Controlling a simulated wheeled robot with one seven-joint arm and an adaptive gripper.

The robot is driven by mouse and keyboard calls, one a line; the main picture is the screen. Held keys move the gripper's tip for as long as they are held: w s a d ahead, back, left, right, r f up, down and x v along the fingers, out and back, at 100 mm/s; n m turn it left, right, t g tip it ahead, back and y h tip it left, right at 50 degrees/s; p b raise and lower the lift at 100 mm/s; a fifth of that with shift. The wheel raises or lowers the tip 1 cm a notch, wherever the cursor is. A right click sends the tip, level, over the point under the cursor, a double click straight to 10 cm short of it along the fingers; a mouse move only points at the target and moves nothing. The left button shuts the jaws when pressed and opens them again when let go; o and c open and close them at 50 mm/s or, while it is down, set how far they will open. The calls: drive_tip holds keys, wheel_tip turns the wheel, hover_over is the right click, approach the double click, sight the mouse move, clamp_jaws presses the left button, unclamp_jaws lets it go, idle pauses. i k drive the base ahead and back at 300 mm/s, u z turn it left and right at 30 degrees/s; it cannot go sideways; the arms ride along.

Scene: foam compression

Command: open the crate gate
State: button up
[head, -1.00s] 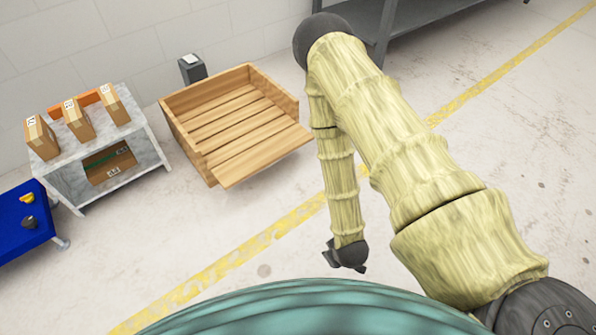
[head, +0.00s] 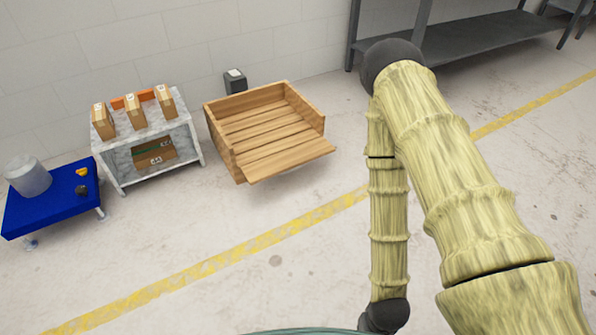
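The wooden crate (head: 228,158) stands on the floor near the back wall, left of my arm. It has slatted boards inside and raised walls at the left, back and right. Its front side has no upright wall; a flat wooden panel (head: 292,160), which looks like the gate, lies folded down outward at the front. My arm hangs to the right of the crate, well apart from it. Only the dark wrist end of it shows at the bottom edge; the gripper fingers are out of the picture.
A marble-look table (head: 117,166) with several cardboard boxes stands left of the crate. A blue cart (head: 50,209) with a pale cylinder (head: 28,176) is farther left. A small dark post (head: 235,82) stands behind the crate. A grey shelf (head: 475,38) is at the back right. The front floor is clear.

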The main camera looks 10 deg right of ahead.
sight(282, 163)
drive_tip(key=z, duration=0.65)
drive_tip(key=i, duration=1.55)
drive_tip(key=u, duration=0.25)
